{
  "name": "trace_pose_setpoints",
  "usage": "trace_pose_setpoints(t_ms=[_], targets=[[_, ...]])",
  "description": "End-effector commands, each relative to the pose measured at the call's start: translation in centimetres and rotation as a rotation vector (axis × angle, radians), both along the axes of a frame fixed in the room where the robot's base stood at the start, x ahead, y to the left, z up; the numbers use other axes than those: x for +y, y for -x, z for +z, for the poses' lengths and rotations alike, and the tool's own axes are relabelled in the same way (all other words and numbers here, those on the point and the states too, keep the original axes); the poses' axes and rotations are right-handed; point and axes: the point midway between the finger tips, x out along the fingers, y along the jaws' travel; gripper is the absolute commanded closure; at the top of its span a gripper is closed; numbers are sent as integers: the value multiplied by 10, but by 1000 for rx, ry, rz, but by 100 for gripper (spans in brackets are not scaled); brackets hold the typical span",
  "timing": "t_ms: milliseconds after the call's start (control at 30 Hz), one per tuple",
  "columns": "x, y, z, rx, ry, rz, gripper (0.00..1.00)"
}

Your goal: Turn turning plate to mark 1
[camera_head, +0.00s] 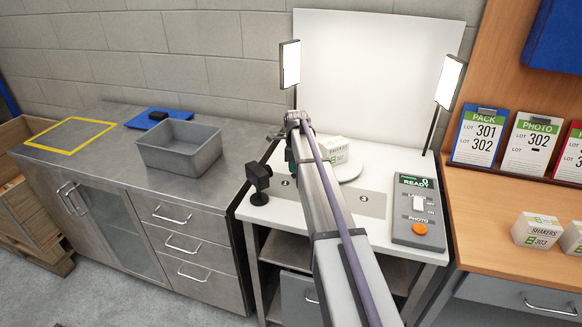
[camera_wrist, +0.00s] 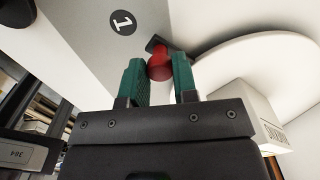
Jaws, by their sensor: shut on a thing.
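The turning plate (camera_head: 349,168) is a white round disc on the white photo table, partly hidden by my arm. A white and green carton (camera_head: 335,150) stands on it. In the wrist view the plate's pale rim (camera_wrist: 225,62) curves at the right, with the carton (camera_wrist: 245,112) near it. A red knob (camera_wrist: 160,66) on a dark tab sits beside the rim. My gripper (camera_wrist: 158,72) has its green fingers on either side of the knob, shut on it. The head view mostly hides my gripper.
A control box (camera_head: 419,210) with an orange button stands right of the plate. A small black device (camera_head: 259,182) stands left. Two lamps (camera_head: 290,65) (camera_head: 449,82) flank the white backdrop. A grey bin (camera_head: 178,147) sits on the left counter; several cartons (camera_head: 537,229) are at right.

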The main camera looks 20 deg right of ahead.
Motion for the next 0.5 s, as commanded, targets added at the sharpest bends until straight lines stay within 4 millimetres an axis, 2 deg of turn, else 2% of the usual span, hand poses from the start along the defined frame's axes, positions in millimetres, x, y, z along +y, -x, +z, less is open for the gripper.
trace_pose_setpoints(t_ms=[367, 400, 500], targets=[[-1, 0, 0, 0, 0, -3, 100], [-1, 0, 0, 0, 0, -3, 69], [-1, 0, 0, 0, 0, -2, 60]])
